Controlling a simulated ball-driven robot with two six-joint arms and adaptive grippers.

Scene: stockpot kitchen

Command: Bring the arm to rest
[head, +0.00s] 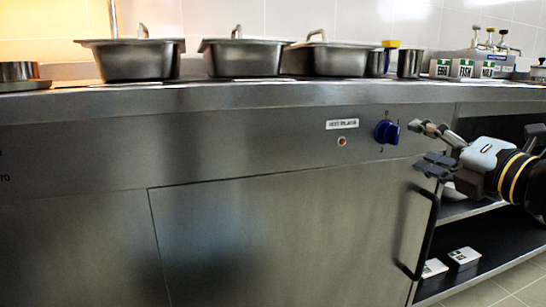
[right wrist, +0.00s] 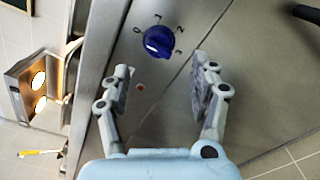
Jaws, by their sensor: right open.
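My right gripper (head: 424,146) is open and empty at the right of the head view, in front of the steel counter front. Its two fingers also show spread apart in the right wrist view (right wrist: 160,85). A blue knob (head: 387,132) on the hot plate panel (head: 250,140) is just left of the gripper. In the right wrist view the knob (right wrist: 158,41) lies beyond the fingertips, apart from them, with numbers around it. My left gripper is in neither view.
Steel pans (head: 138,62) stand along the counter top (head: 250,97) with labelled boxes (head: 465,69) at the right. A black door handle (head: 425,235) is below my right gripper. Open shelves (head: 500,250) with small white boxes (head: 464,257) are at the lower right.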

